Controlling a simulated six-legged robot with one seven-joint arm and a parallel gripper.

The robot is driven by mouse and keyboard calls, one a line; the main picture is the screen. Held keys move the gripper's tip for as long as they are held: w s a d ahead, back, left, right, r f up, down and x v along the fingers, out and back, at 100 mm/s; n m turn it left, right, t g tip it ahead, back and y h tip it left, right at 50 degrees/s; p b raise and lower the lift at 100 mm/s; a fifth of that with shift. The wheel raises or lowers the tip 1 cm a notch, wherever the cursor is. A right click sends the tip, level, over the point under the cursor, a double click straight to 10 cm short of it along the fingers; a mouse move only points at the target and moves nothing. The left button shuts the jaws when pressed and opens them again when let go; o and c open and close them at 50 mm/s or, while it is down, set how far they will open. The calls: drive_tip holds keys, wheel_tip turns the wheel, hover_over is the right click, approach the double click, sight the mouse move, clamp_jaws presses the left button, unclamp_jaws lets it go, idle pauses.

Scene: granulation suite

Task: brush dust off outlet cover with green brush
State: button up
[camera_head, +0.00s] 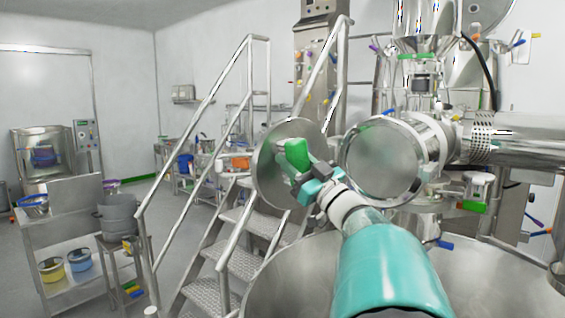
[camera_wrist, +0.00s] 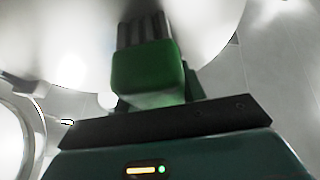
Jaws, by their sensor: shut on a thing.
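My gripper (camera_head: 306,176) is shut on the green brush (camera_head: 297,153), in front of a round steel disc (camera_head: 267,178) on the machine, which looks like the outlet cover. In the wrist view the green brush (camera_wrist: 145,75) stands up from the dark jaws, with its dark bristles toward the pale shiny surface of the outlet cover (camera_wrist: 70,40). The bristles overlap the cover in the picture; I cannot tell if they touch it. The brush and gripper hide part of the cover in the head view. I cannot make out dust.
A round open steel port (camera_head: 385,160) stands just right of my gripper. Metal stairs with railings (camera_head: 225,262) rise to the left. A large steel vessel (camera_head: 290,285) lies below my arm. A steel cart (camera_head: 85,285) with pots and buckets stands far left.

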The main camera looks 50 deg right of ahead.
sight(311, 150)
drive_tip(key=shift+s+d+f, duration=0.1)
drive_tip(key=shift+s+d, duration=0.1)
drive_tip(key=shift+d, duration=1.8)
drive_tip(key=shift+s+d+f, duration=0.1)
drive_tip(key=shift+s+d, duration=0.1)
drive_tip(key=shift+d, duration=1.8)
drive_tip(key=shift+s+f, duration=0.15)
drive_tip(key=shift+s, duration=0.4)
drive_tip(key=shift+s+a+r, duration=0.1)
drive_tip(key=shift+s+a, duration=0.1)
drive_tip(key=shift+s, duration=1.05)
drive_tip(key=shift+s+a+r, duration=0.1)
drive_tip(key=shift+s+a, duration=0.05)
drive_tip(key=shift+s, duration=1.1)
drive_tip(key=shift+s, duration=0.15)
drive_tip(key=shift+s+a, duration=0.2)
drive_tip(key=shift+s, duration=1.2)
